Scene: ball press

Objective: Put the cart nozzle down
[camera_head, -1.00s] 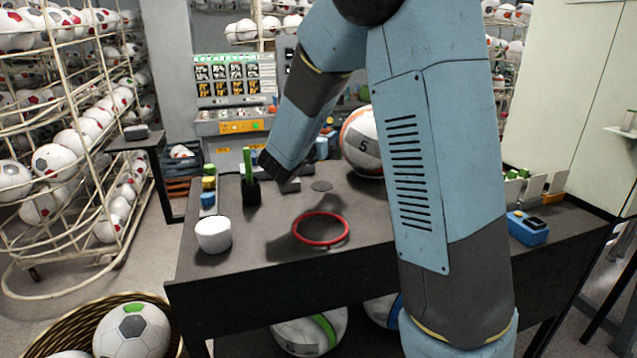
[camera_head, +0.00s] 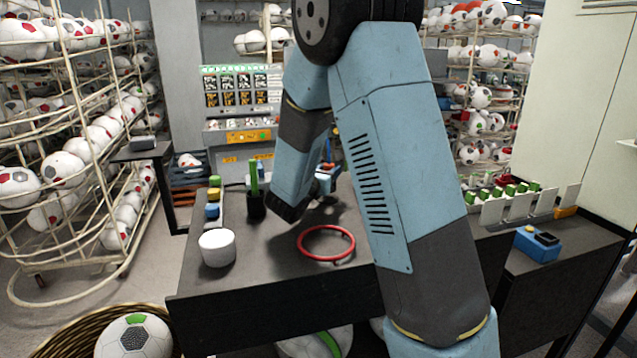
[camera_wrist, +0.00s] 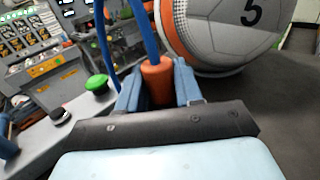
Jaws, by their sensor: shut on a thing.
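In the wrist view, my gripper (camera_wrist: 158,92) is shut on the cart nozzle (camera_wrist: 157,76), an orange cylinder with blue tubing rising from it. Blue fingers flank the nozzle on both sides. The nozzle's lower end is hidden behind the dark wrist edge. In the head view, my arm reaches over the dark table (camera_head: 235,310), and its forearm hides most of the gripper and the nozzle. I cannot tell whether the nozzle touches a surface.
A ball marked 5 (camera_wrist: 236,32) is close behind the nozzle. A green button (camera_wrist: 97,83) is on a grey panel to the left. A red ring (camera_head: 326,257), a white cup (camera_head: 217,248) and a black holder (camera_head: 256,206) stand on the table. A blue box (camera_head: 537,245) is at right.

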